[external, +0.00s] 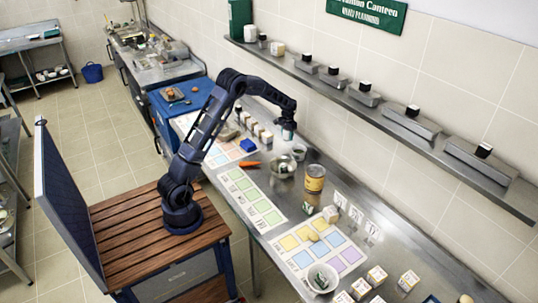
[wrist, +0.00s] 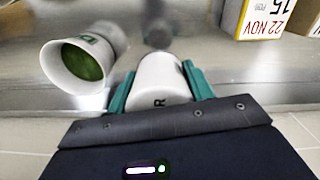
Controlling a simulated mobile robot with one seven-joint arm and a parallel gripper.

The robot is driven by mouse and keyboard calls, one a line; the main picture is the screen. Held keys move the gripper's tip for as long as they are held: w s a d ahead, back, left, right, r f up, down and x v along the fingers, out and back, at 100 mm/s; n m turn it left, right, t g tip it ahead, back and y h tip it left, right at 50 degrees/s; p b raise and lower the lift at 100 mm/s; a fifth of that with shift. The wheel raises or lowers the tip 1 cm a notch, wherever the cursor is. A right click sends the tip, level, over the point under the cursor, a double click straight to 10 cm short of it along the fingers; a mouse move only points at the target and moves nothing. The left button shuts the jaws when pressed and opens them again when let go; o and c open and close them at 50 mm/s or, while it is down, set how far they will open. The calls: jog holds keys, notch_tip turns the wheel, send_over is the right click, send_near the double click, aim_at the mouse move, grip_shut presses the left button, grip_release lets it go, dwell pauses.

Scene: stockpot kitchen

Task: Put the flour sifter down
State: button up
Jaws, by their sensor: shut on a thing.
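My gripper (wrist: 162,92) is shut on a pale, rounded thing with a dark letter R on its side, apparently the flour sifter (wrist: 160,76). The green fingers are on either side of it, and its far end is blurred. In the external view my gripper (external: 288,131) is above the back part of the steel counter (external: 330,182). The held thing is too small there to make out clearly.
A white cup with a green inside (wrist: 78,64) is left of the held thing. A dated box (wrist: 275,18) stands at right. Near my gripper are a metal bowl (external: 283,167), a carrot (external: 249,164) and a tin (external: 315,178). A wall shelf (external: 370,98) runs behind.

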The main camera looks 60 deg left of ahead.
aim_at(286, 148)
jog(key=shift+f, duration=3.35)
jog(key=shift+f, duration=0.1)
jog(key=o, duration=1)
jog(key=shift+o, duration=0.2)
notch_tip(286, 148, up, 12)
jog(key=shift+r, duration=0.15)
